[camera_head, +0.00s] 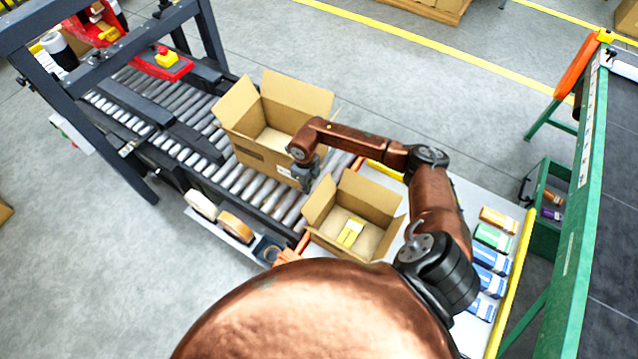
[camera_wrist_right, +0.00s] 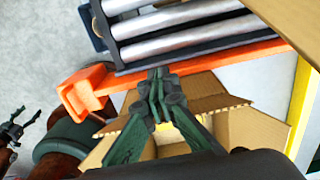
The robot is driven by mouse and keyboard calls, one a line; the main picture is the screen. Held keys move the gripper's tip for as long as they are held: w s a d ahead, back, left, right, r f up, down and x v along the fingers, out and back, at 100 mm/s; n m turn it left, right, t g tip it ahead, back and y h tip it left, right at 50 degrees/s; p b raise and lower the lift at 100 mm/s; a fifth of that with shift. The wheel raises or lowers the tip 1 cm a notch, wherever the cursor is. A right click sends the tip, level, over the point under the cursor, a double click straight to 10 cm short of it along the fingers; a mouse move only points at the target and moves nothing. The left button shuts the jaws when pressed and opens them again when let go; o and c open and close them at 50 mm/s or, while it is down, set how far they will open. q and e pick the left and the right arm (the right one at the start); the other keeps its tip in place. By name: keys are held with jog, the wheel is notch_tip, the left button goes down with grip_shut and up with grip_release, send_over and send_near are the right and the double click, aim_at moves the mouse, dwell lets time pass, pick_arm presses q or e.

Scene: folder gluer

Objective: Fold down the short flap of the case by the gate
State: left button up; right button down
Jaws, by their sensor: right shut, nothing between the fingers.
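One open brown case (camera_head: 268,152) stands on the roller conveyor with its flaps up. A second open case (camera_head: 370,207) stands on the table beside an orange bar that looks like the gate (camera_head: 285,257); its flaps are spread and a yellow box (camera_head: 351,232) lies inside. The orange bar (camera_wrist_right: 200,68) crosses the conveyor end in the right wrist view. My right gripper (camera_head: 306,184) is shut and empty between the two cases, above the table case's conveyor-side edge. Its fingers (camera_wrist_right: 157,90) hide part of that case; contact is unclear. A dark shape (camera_wrist_right: 14,130) at the left edge may be my left gripper.
Several small boxes (camera_head: 492,237) line the table's right side, near its yellow edge (camera_head: 515,285). Tape rolls (camera_head: 236,222) sit on a shelf beside the conveyor. A dark frame (camera_head: 85,60) spans the rollers at upper left. A green-framed table (camera_head: 575,220) stands at right.

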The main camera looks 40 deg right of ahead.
aim_at(319, 197)
jog(key=s+p, duration=0.1)
jog(key=s+d+p, duration=0.1)
jog(key=s, duration=0.1)
jog(key=s+d+p, duration=0.1)
jog(key=s, duration=0.1)
jog(key=shift+r, duration=0.3)
jog(key=shift+s+d+f, duration=0.1)
jog(key=shift+s+d, duration=0.1)
jog(key=shift+s, duration=0.2)
